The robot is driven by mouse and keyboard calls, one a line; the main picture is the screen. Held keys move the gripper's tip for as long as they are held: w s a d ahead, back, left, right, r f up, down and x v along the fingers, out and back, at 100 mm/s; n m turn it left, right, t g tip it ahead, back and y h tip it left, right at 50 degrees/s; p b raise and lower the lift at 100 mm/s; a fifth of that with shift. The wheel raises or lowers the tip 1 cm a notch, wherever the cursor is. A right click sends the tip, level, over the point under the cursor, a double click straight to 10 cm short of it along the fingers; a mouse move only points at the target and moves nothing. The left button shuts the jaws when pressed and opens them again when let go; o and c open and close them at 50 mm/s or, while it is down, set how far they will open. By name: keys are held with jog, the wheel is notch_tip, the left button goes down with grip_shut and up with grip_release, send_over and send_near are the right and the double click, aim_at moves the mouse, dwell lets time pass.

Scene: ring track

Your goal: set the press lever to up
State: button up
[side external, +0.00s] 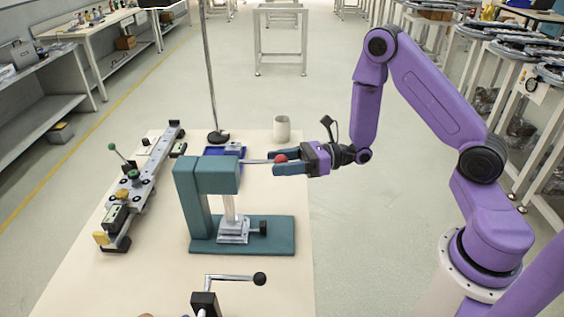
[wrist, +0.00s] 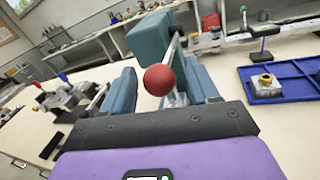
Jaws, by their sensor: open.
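The teal press (side external: 190,190) stands on its teal base at the middle of the table; its head shows in the wrist view (wrist: 150,42). Its metal lever (side external: 255,161) sticks out to the right from the head, close to horizontal, and ends in a red ball (side external: 281,158). My gripper (side external: 274,163) is open at the lever's end, its teal fingers on either side of the ball. In the wrist view the red ball (wrist: 160,80) sits between the spread fingers, with a visible gap on both sides. Contact with a finger cannot be seen.
A rail fixture (side external: 133,190) with a green-knobbed lever lies at the left. A crank with a black knob (side external: 260,279) stands in front. Behind the press are a blue tray (side external: 238,150), a white mug (side external: 282,128) and a tall pole (side external: 209,70).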

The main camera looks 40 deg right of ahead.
grip_shut()
jog(key=shift+r, duration=0.1)
